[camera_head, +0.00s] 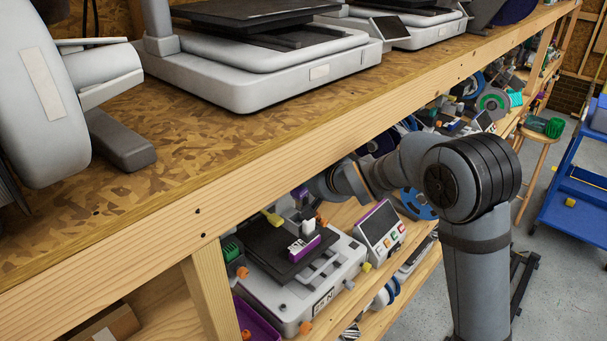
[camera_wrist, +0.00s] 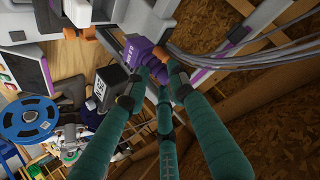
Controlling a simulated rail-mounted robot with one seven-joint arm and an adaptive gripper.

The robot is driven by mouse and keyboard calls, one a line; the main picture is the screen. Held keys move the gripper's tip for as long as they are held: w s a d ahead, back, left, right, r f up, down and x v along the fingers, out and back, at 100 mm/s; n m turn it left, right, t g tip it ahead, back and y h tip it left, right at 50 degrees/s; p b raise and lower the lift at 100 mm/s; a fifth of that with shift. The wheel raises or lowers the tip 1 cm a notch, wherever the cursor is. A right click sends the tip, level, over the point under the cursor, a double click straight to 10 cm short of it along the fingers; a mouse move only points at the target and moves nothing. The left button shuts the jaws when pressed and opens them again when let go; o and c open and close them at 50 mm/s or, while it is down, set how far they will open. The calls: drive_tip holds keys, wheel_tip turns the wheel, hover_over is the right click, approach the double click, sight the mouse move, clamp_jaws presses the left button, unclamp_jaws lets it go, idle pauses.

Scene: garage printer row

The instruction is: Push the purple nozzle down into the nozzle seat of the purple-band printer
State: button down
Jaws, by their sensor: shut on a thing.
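In the wrist view, the dark green fingers of my gripper (camera_wrist: 160,80) close together on a purple nozzle (camera_wrist: 143,50) with pale lettering. The nozzle's upper end lies close to an orange part (camera_wrist: 111,38) of the printer. I cannot tell whether the nozzle is in the seat or just beside it. In the head view, the purple-band printer (camera_head: 341,262) stands on the lower shelf, with a purple-edged screen (camera_head: 380,226) at its right. The upper shelf's front beam hides part of my gripper and the printer's top there.
A purple block (camera_head: 304,248) lies on the print bed. A purple bin (camera_head: 257,322) stands at the front left. The thick upper shelf beam (camera_head: 130,255) runs close above my wrist. In the wrist view, grey cables (camera_wrist: 235,62) hang right of the fingers, and a dark labelled block (camera_wrist: 112,82) is at their left.

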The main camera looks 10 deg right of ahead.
sight(302, 195)
drive_tip(key=shift+m, duration=0.5)
wheel_tip(302, 195, down, 6)
drive_tip(key=b, duration=0.4)
drive_tip(key=shift+s+r, duration=0.1)
drive_tip(key=shift+r, duration=0.05)
idle(1.4)
drive_tip(key=shift+f+b, duration=2.4)
drive_tip(key=shift+b, duration=0.2)
drive_tip(key=c, duration=1.4)
unclamp_jaws()
drive_tip(key=shift+s, duration=0.15)
drive_tip(key=v, duration=1.2)
drive_tip(key=shift+d, duration=0.25)
